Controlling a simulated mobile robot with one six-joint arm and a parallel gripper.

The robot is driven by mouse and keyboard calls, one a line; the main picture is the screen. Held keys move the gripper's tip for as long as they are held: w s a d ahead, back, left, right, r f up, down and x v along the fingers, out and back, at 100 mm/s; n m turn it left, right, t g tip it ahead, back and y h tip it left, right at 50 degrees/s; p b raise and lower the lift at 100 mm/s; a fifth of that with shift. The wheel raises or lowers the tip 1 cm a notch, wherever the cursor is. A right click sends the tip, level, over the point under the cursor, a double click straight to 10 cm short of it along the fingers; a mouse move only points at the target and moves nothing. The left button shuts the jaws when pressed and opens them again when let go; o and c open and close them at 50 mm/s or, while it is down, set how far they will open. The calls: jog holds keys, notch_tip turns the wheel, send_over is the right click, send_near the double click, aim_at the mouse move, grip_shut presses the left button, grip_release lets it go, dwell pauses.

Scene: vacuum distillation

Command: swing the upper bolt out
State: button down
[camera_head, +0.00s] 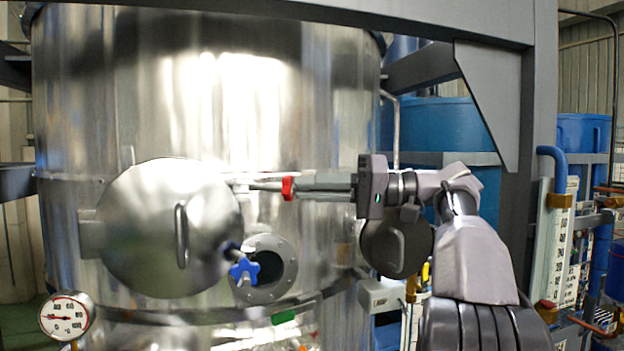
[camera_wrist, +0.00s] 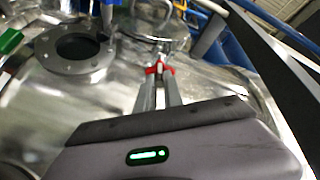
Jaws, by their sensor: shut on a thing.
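The upper bolt's red knob (camera_head: 287,188) is at the right of the round steel hatch (camera_head: 150,235) on the tank. Its thin shaft (camera_head: 262,186) runs level from the knob towards the hatch's upper right edge. My gripper (camera_head: 298,187) reaches in from the right and is shut on the red knob. In the wrist view the red knob (camera_wrist: 158,68) sits between my fingertips (camera_wrist: 160,78), with the hatch (camera_wrist: 160,28) beyond. The fingers hide part of the knob. Whether the shaft still sits at the hatch rim is too small to tell. The lower bolt has a blue knob (camera_head: 243,269).
An open flanged port (camera_head: 285,270) is below my gripper, right of the blue knob. The hatch has a vertical handle (camera_head: 181,235). A dial gauge (camera_head: 66,317) is at lower left. A grey frame post (camera_head: 535,120) and a thin pipe (camera_head: 396,130) stand right of the tank.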

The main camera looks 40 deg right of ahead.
jog(key=shift+w+d+y, duration=0.15)
jog(key=shift+w+y, duration=0.05)
jog(key=shift+y, duration=0.1)
jog(key=c, duration=1.5)
grip_release()
jog(key=v, duration=0.6)
jog(key=p+v, duration=0.1)
jog(key=v, duration=0.5)
jog(key=shift+r+p, duration=0.2)
jog(key=shift+p, duration=0.1)
